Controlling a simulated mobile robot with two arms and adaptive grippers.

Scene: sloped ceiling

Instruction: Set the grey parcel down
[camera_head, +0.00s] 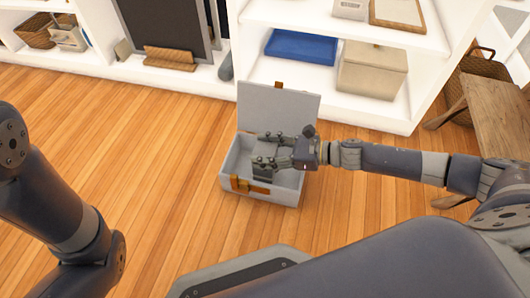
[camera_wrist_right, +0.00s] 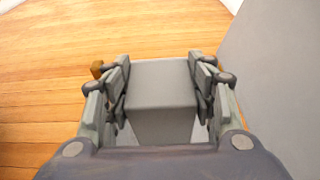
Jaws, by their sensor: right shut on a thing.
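The grey parcel (camera_wrist_right: 160,92) is a plain box held between the two fingers of my right gripper (camera_wrist_right: 161,88) in the right wrist view. In the head view my right gripper (camera_head: 268,152) is over the open grey case on the floor, with the parcel (camera_head: 262,172) under its fingers and mostly hidden. The parcel appears to be within the case's walls; I cannot tell whether it touches the bottom. My left arm comes in at the left edge of the head view, but its gripper is out of view.
The open case (camera_head: 236,160) has a raised lid (camera_head: 280,103) at its back and brown latches at the front. White shelves (camera_head: 390,110) behind hold a blue tray (camera_head: 301,46) and a beige box (camera_head: 372,70). A wooden stool (camera_head: 497,115) stands right. Wood floor (camera_head: 150,150) is clear left.

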